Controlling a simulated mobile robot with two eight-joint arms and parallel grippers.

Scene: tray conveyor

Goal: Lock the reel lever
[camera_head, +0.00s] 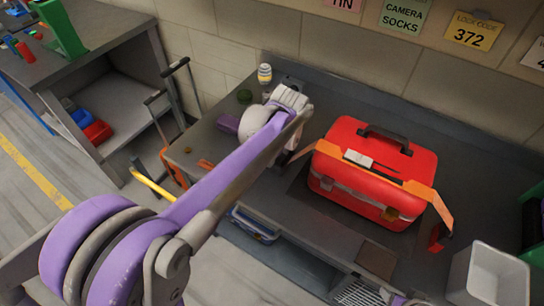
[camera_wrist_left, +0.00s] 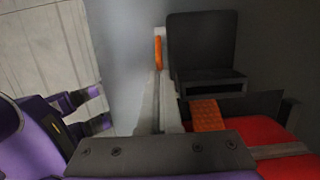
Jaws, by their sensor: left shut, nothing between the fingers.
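A red case (camera_head: 365,170) with a black handle stands on the grey bench, an orange strap (camera_head: 428,198) over it. The strap's near-left end is partly hidden by my left arm. In the left wrist view the strap (camera_wrist_left: 207,115) runs under a dark metal reel with a broad dark lever plate (camera_wrist_left: 203,45) standing up. My left gripper (camera_head: 292,150) is at the case's left side, largely hidden by its arm; its closed grey fingers (camera_wrist_left: 163,85) appear just left of the plate. Whether they touch it is unclear. A small piece of my right arm shows at the bottom edge of the head view.
A small bottle (camera_head: 264,75) stands at the bench's back left. A white bin (camera_head: 490,275) is at the front right. A blue-edged tray (camera_head: 254,226) sits below the front edge. Bench surface behind the case is clear.

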